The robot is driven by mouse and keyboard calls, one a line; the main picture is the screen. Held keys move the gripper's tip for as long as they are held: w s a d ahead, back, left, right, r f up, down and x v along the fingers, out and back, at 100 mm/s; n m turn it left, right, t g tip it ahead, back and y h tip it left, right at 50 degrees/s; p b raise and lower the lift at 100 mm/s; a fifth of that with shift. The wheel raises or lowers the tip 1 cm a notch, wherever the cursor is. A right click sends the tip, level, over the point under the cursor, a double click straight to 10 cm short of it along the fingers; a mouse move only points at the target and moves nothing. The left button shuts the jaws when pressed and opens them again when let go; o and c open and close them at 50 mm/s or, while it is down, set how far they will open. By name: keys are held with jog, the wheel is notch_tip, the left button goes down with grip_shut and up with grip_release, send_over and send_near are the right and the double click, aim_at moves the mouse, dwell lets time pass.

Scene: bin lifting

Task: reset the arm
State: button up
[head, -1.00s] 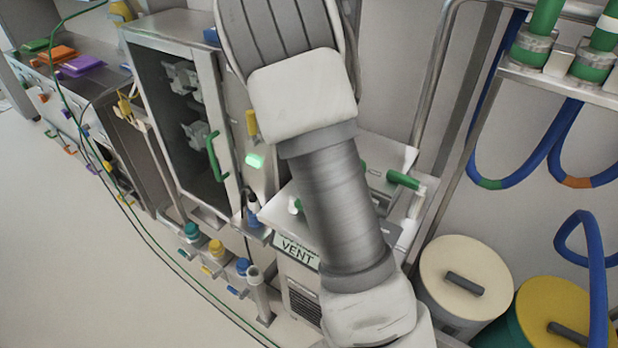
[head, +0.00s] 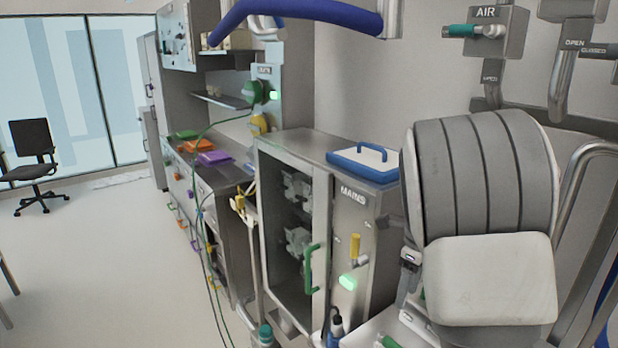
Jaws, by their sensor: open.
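My own arm (head: 485,220) shows at the right of the head view, as a ribbed grey section above a white link. The rest of the arm runs out of the bottom of the picture. My gripper is not in view. The arm stands in front of the wall and hides part of what is behind it.
A glass-fronted cabinet (head: 289,160) marked MAINS, with a green handle (head: 310,268), stands left of my arm. A blue-edged tray (head: 362,163) lies on top of it. A counter (head: 221,176) is further left. The floor (head: 110,250) at left is open, with a chair (head: 33,160) far back.

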jog(key=s+a+r+n+t, duration=0.1)
jog(key=s+a+r+n, duration=0.2)
jog(key=s+n, duration=0.4)
jog(key=s+a+r+n+t, duration=0.2)
jog(key=s+a+r+n, duration=0.1)
jog(key=s+n, duration=0.5)
jog(key=s+a+r+n+t, duration=0.2)
jog(key=s+r+n, duration=0.3)
jog(key=s+n, duration=0.3)
jog(key=a+n, duration=0.1)
jog(key=n, duration=0.3)
jog(key=shift+s+r, duration=0.2)
jog(key=shift+r, duration=0.05)
jog(key=shift+c, duration=0.6)
jog(key=shift+d, duration=0.1)
